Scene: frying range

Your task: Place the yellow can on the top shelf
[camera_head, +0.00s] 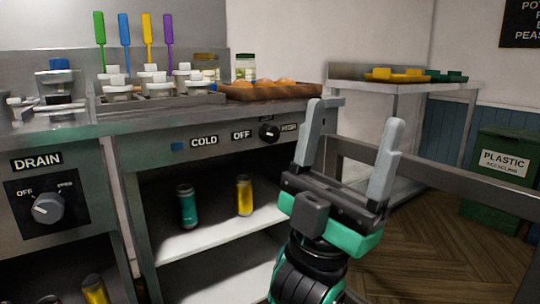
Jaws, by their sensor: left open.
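A yellow can (244,195) stands upright on the upper open shelf (215,232) under the counter. A teal can (187,206) stands to its left on the same shelf. Another yellow can (95,290) is at the bottom left, in the opening below the drain panel; it looks tilted and the frame edge cuts it off. My left gripper (353,127) is open and empty, fingers pointing up, in front of the counter's right end and to the right of the shelf cans. My right gripper is not in view.
A lower shelf (235,265) shows below, with its visible part bare. The counter carries a wooden tray (270,91) and several lidded containers. A metal side table (400,87) and a green plastic bin (500,170) stand at right, behind a metal rail (440,172).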

